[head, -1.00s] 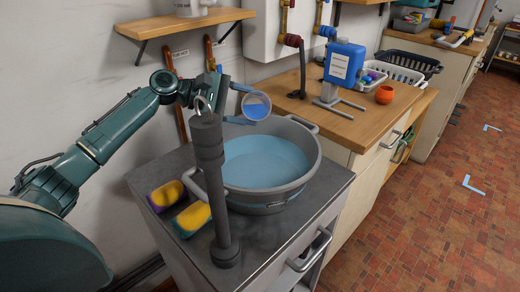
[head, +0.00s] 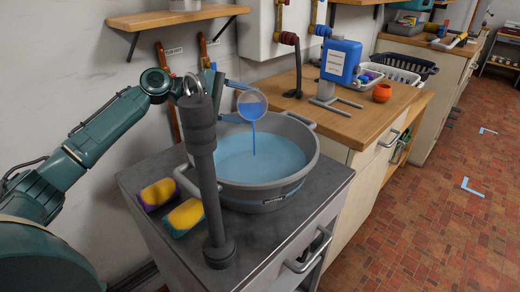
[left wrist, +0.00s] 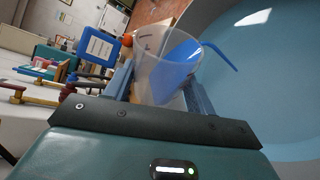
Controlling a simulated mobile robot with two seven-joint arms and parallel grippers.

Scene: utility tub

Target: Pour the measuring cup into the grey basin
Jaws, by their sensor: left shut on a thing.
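The measuring cup (head: 252,104) is clear with blue liquid in it. It is tilted above the grey basin (head: 312,160), and a thin blue stream falls from its lip into the basin. Light blue liquid (head: 262,160) covers the basin's inside. My right gripper is not in view.
The dark grey post (head: 207,180) stands in front of the basin. Two sponges (head: 158,193) lie on the counter at left. A shelf (head: 180,18) hangs above.

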